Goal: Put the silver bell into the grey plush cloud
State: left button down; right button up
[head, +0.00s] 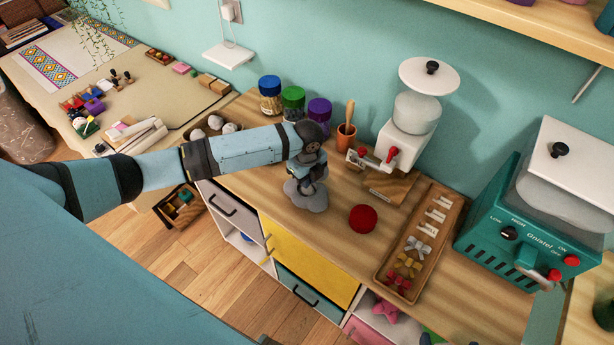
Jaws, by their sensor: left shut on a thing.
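The grey plush cloud (306,197) lies on the wooden counter, left of a red ball. My left gripper (308,184) points down right over the cloud, its fingertips at or just above the cloud's top. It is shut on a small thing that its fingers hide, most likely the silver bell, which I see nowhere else. Whether that thing touches the cloud or is inside it, I cannot tell. My right gripper is not in view.
The red ball (363,219) lies close on the right. Behind stand lidded jars (293,99), a wooden cup (346,138) and a white machine (408,125). A wooden tray (436,233) with bows and a teal machine (520,215) are farther right. The counter's front edge is near the cloud.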

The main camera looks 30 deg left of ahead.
pick_arm(q)
jog(key=shift+f, duration=0.5)
jog(key=shift+r, duration=0.1)
jog(key=c, duration=1.1)
grip_release()
jog(key=shift+o, duration=0.2)
jog(key=shift+r, duration=0.35)
notch_tip(320, 180, up, 13)
jog(key=b, duration=0.1)
